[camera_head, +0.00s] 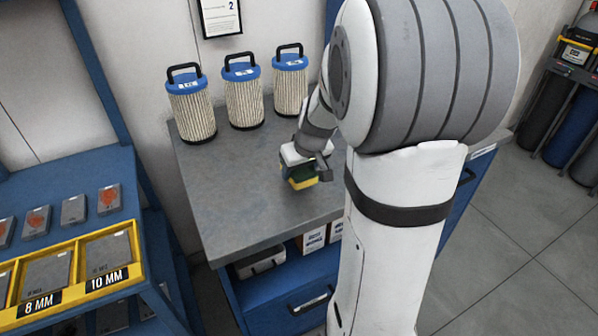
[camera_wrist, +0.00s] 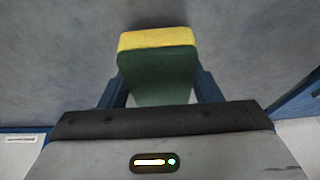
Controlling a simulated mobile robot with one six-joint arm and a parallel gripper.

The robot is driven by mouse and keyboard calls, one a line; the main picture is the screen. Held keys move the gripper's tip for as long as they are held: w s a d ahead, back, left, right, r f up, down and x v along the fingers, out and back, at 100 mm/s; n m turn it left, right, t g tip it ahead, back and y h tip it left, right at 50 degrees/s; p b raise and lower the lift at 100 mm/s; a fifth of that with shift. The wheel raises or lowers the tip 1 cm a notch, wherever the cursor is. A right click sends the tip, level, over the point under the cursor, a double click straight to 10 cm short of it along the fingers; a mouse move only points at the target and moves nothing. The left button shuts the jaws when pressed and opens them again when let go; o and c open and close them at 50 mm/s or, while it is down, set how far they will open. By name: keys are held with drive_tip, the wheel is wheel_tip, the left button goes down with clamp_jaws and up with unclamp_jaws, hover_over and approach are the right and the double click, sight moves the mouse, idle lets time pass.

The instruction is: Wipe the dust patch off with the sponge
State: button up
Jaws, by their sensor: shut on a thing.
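A yellow and green sponge (camera_head: 301,180) is held in my gripper (camera_head: 308,173) over the grey bench top (camera_head: 232,210). In the wrist view the sponge (camera_wrist: 157,65) sits between the two blue-grey fingers of my gripper (camera_wrist: 158,88), its yellow part facing away from the wrist. My gripper is shut on it. I cannot tell whether the sponge touches the bench top. No dust patch can be made out in either view; my arm hides part of the bench.
Three filter cartridges (camera_head: 243,90) with blue caps and black handles stand along the back of the bench. A blue rack (camera_head: 75,215) with yellow-edged bins stands at left. Boxes (camera_head: 312,240) sit on a shelf below. The bench's front left is clear.

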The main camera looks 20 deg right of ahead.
drive_tip(key=shift+r+p, duration=1.3)
drive_tip(key=shift+r, duration=1.15)
